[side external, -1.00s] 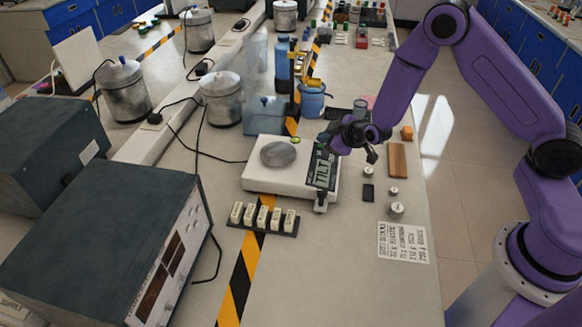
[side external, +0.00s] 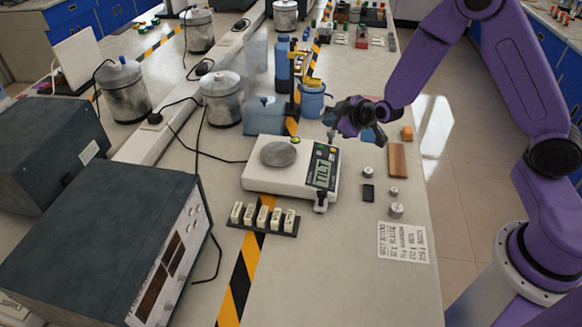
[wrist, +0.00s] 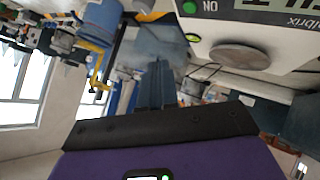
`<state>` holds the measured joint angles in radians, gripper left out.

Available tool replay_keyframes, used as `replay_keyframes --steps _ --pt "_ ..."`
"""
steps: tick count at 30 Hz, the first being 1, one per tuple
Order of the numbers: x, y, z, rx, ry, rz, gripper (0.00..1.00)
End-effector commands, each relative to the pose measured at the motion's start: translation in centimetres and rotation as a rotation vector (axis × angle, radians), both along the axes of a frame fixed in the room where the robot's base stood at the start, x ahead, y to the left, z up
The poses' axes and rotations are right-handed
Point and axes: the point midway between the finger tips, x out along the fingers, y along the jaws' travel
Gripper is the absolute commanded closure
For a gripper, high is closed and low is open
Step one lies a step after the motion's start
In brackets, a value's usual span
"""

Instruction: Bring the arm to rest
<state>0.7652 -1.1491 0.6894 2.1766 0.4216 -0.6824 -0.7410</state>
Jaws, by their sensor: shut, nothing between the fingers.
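My purple arm reaches in from the right in the side view. My gripper (side external: 334,122) hangs in the air over the bench, beyond the right end of the white scale (side external: 262,180). In the wrist view the dark fingers (wrist: 158,82) are together with nothing held between them. The scale has a round metal pan (side external: 279,154), which looks empty, and a lit display (side external: 322,174) whose digits are too small to read surely. The scale also shows in the wrist view, with its pan (wrist: 239,55) at the upper right. My gripper appears clear of the scale.
Small metal weights (side external: 397,210), a dark block (side external: 368,193) and a wooden block (side external: 397,160) lie right of the scale. A blue jug (side external: 312,98) and a blue container (side external: 264,113) stand behind. The near right bench is mostly clear.

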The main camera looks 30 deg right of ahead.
Motion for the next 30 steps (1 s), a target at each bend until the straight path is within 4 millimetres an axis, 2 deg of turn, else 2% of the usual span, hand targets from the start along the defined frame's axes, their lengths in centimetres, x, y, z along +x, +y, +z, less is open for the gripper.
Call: replay_keyframes --steps 11,14,17,20,24,27,30 --pt "0.0 0.1 0.0 0.001 0.001 0.001 1.00" --pt "-0.6 1.1 0.5 0.019 0.020 0.024 1.00" --pt "-2.5 3.6 1.4 0.062 0.080 0.080 1.00" --pt "-6.1 6.8 2.9 0.111 0.184 0.163 1.00" --pt "-12.8 10.3 4.9 0.142 0.360 0.277 1.00" --pt "-17.9 11.3 6.2 0.128 0.483 0.340 1.00" --pt "-23.0 11.1 7.5 0.088 0.597 0.391 1.00"
